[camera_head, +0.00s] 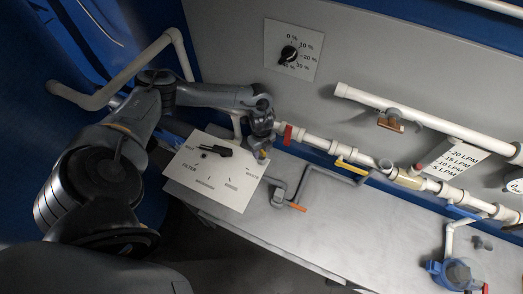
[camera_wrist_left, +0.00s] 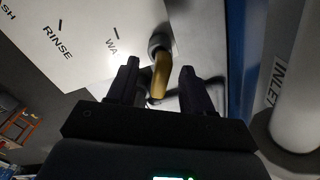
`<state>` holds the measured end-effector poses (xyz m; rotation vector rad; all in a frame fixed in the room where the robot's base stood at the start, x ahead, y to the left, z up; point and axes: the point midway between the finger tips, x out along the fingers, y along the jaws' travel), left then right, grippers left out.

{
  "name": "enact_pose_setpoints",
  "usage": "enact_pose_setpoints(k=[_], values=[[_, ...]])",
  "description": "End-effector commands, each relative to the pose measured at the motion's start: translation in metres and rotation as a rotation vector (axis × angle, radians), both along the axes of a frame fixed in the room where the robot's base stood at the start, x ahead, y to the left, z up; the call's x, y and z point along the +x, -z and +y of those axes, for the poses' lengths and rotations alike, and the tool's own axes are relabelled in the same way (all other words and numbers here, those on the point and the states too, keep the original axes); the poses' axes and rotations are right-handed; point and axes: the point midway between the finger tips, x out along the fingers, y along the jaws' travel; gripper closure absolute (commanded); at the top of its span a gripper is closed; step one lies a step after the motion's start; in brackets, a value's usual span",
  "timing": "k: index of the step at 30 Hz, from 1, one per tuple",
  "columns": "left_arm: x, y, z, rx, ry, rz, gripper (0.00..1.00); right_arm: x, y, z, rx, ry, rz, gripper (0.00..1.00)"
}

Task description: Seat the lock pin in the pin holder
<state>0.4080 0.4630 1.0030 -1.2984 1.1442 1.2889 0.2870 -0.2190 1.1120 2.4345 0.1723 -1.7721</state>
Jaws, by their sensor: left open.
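My left gripper (camera_head: 262,150) is at the upper right edge of the white filter panel, near the wall pipes. In the left wrist view its two dark fingers (camera_wrist_left: 160,88) are apart, so it is open. A yellow-gold piece with a grey round end (camera_wrist_left: 160,74) shows between and just beyond the fingers; it may be the lock pin. I cannot tell whether either finger touches it. I cannot make out the pin holder for certain. My right gripper is not in view.
The white filter panel (camera_head: 190,170) carries a black selector handle (camera_head: 216,151). Grey piping with an orange handle (camera_head: 298,207) stands to its right on the grey bench (camera_head: 330,235). White wall pipes with red (camera_head: 287,135) and yellow (camera_head: 351,167) handles run behind. A blue pump (camera_head: 449,274) sits at the lower right.

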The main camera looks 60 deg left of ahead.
Motion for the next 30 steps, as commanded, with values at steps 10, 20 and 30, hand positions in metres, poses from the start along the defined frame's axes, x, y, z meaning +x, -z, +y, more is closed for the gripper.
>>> enact_pose_setpoints(k=[10,20,30], values=[[0.000,-0.056,0.001,0.002,0.001,-0.004,0.49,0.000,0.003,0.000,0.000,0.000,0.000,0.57],[-0.001,-0.095,0.001,0.002,0.000,-0.002,0.49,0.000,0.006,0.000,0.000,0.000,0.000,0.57],[-0.050,-0.059,-0.030,-0.046,0.031,0.129,0.49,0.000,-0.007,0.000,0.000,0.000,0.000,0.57]])
